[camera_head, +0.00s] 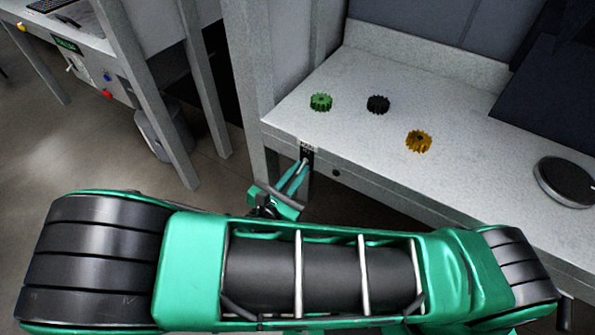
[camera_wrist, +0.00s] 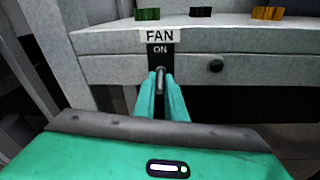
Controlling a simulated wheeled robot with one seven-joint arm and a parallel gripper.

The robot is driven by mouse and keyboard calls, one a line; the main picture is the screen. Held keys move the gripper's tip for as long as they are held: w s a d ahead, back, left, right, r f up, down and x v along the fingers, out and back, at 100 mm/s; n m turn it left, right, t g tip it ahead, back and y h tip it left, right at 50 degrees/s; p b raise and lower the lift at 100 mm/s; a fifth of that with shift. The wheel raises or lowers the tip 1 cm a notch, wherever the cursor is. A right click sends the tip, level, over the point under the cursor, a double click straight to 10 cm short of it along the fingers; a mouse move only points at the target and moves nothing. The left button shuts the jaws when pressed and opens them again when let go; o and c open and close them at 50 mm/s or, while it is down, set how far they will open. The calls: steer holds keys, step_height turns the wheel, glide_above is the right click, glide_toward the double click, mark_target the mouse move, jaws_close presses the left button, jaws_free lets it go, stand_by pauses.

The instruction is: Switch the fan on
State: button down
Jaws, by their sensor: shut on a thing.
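The fan switch (camera_wrist: 160,76) is a small grey lever on a black plate marked ON, under a white FAN label (camera_wrist: 160,36), on the front edge of the workbench. In the wrist view the lever points toward the camera; its exact tilt is hard to tell. My gripper (camera_wrist: 161,82) has its two teal fingers closed around the lever, one on each side. In the head view my gripper (camera_head: 303,167) reaches the switch plate (camera_head: 307,153) at the bench's front left corner. The lever is mostly hidden there by the fingers. No fan is identifiable in either view.
The workbench (camera_head: 345,75) carries a green gear (camera_head: 320,102), a black gear (camera_head: 378,104), an orange gear (camera_head: 418,141) and a round dark disc (camera_head: 566,182). A round black knob (camera_wrist: 216,66) sits right of the switch. Grey posts (camera_head: 205,80) stand left.

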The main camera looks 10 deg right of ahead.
mark_target(303, 162)
step_height(303, 162, up, 2)
steer(key=g+y, duration=0.2)
steer(key=g, duration=0.1)
steer(key=shift+w, duration=0.1)
steer(key=shift+w+d+r+m+g+y, duration=0.15)
steer(key=shift+r+g+y, duration=0.2)
steer(key=shift+g+y, duration=0.4)
steer(key=shift+w+d+r+m+g+y, duration=0.15)
steer(key=shift+r+g+y, duration=0.3)
steer(key=shift+g, duration=0.5)
steer(key=shift+w, duration=0.1)
steer(key=c, duration=1.8)
jaws_free()
steer(key=shift+f+g+y, duration=0.1)
steer(key=shift+g+y, duration=0.2)
steer(key=v, duration=1)
steer(key=shift+s+a+r, duration=0.15)
steer(key=shift+s+r, duration=0.1)
steer(key=shift+s, duration=0.05)
